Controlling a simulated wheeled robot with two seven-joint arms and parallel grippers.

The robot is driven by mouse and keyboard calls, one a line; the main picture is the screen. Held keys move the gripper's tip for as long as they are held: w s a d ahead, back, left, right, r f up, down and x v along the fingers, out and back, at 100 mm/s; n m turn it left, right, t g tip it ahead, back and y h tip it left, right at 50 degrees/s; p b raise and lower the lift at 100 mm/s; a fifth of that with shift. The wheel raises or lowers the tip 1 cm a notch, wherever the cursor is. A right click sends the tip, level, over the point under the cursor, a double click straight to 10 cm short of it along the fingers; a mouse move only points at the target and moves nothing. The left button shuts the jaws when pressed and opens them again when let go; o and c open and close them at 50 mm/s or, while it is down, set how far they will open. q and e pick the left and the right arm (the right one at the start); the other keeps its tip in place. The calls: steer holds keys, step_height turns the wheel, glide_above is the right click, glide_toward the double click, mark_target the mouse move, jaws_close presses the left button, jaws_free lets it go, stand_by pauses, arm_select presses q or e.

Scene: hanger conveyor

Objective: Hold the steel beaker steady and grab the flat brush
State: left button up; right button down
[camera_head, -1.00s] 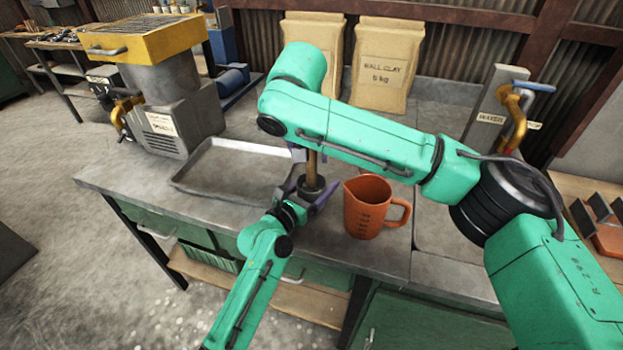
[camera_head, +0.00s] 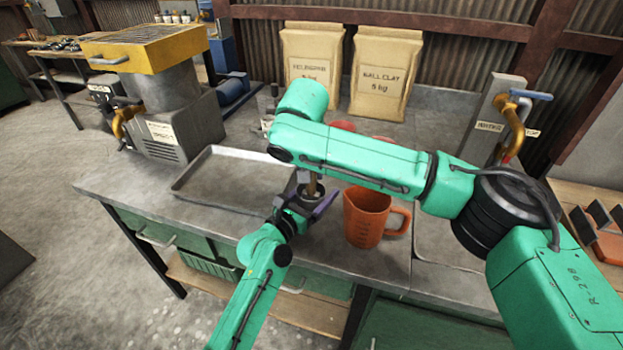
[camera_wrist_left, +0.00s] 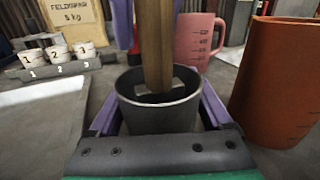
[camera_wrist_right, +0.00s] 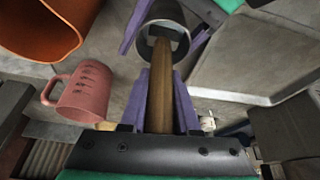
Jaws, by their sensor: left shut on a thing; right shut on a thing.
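The steel beaker (camera_wrist_left: 158,112) stands upright on the bench, between the purple fingers of my left gripper (camera_head: 308,206), which is shut on it. The flat brush's brown wooden handle (camera_wrist_right: 160,92) rises out of the beaker; its lower end is inside, and the bristles are hidden. My right gripper (camera_wrist_right: 160,98) is shut on the handle above the beaker rim. In the head view, my right arm hides this grip, and only a short piece of handle (camera_head: 312,186) shows below it. The beaker rim also shows in the right wrist view (camera_wrist_right: 146,30).
An orange jug (camera_head: 364,220) stands close to the right of the beaker. A pink measuring jug (camera_wrist_left: 197,40) is behind it. An empty metal tray (camera_head: 205,183) lies to the left.

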arm_select(q)
steer(key=o, duration=1.4)
arm_select(e)
step_height(320, 180, up, 10)
steer(key=shift+f, duration=0.15)
